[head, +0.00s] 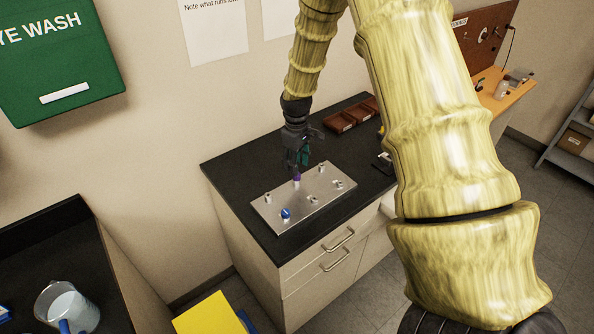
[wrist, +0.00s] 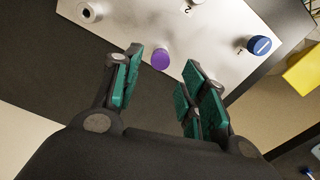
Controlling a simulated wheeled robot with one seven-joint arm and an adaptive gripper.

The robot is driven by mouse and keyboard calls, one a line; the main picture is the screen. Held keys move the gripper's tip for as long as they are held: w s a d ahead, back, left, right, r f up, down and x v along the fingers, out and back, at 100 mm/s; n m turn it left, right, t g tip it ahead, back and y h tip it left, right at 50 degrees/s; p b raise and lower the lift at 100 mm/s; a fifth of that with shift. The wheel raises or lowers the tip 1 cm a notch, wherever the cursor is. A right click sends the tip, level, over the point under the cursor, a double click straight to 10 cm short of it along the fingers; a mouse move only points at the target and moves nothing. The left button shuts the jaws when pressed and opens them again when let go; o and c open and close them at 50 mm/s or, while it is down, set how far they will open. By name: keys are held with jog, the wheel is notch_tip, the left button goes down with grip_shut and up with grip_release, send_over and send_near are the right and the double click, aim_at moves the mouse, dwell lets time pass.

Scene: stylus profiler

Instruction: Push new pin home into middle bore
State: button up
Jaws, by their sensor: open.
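A metal plate (head: 325,195) lies on the black counter. A purple-topped pin (head: 297,178) stands upright at the plate's far edge, with a pale section under its top. In the wrist view, its round purple top (wrist: 161,58) shows between and just beyond my fingertips. My gripper (head: 299,166) points down over it, and its green-padded fingers (wrist: 163,68) are spread with a gap on both sides of the pin. A blue-topped pin (head: 286,214) stands near the plate's front left corner, beside a mark "1" in the wrist view. How deep the purple pin sits is unclear.
Several small metal posts (head: 338,184) stand on the plate. A yellow object (head: 212,314) is below the counter's front left. Bare counter (head: 232,168) lies left of the plate.

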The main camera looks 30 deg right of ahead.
notch_tip(320, 180, up, 7)
jog(key=shift+f, duration=0.2)
jog(key=shift+d, duration=0.1)
dwell(0.5)
